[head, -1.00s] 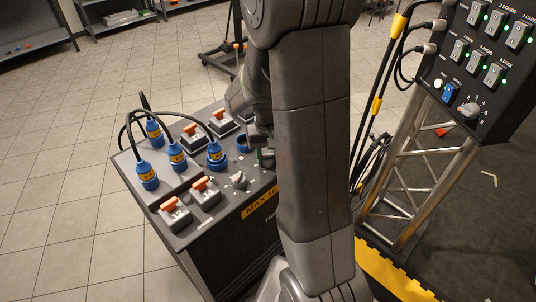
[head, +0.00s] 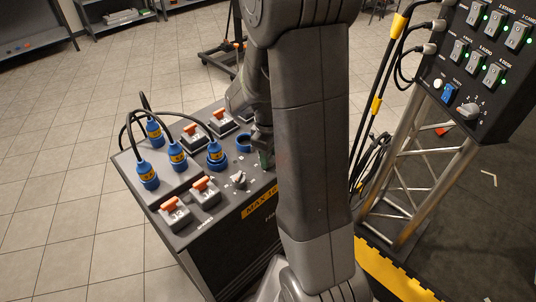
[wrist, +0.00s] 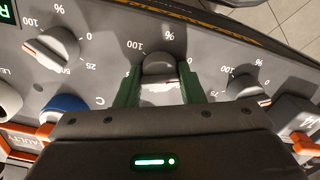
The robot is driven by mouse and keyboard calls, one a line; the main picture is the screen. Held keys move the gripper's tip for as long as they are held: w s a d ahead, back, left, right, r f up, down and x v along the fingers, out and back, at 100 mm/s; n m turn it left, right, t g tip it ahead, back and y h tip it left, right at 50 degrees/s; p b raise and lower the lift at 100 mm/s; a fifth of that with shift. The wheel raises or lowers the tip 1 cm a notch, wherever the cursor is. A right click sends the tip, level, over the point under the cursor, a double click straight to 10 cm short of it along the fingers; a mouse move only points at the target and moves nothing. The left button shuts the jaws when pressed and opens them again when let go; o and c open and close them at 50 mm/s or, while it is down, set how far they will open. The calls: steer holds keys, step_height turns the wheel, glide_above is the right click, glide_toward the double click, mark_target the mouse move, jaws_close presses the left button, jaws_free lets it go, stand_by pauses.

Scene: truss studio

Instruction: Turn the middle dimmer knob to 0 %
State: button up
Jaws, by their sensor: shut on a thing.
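The middle dimmer knob (wrist: 158,66) is a grey round knob in the wrist view, with "100" to its left, "%" above and "0" to its right. A pale line shows on its near side; its exact setting is hard to read. My gripper (wrist: 160,88) has a green finger on each side of the knob and is shut on it. In the head view my gripper (head: 265,157) is over the right side of the grey sloping panel. My arm hides much of it, and the middle knob is hidden there.
Other dimmer knobs stand to the left (wrist: 56,45) and right (wrist: 248,87) in the wrist view. The panel also bears orange-handled switches (head: 174,210) and blue plugs with cables (head: 147,175). A black switch box (head: 480,60) on a truss stands at right. Tiled floor at left is clear.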

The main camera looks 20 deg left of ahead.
steer(key=shift+n, duration=0.9)
steer(key=o, duration=1)
step_height(320, 180, up, 14)
steer(key=p, duration=0.1)
steer(key=shift+f, duration=0.1)
step_height(320, 180, down, 14)
steer(key=shift+r+b, duration=0.1)
steer(key=shift+b, duration=0.35)
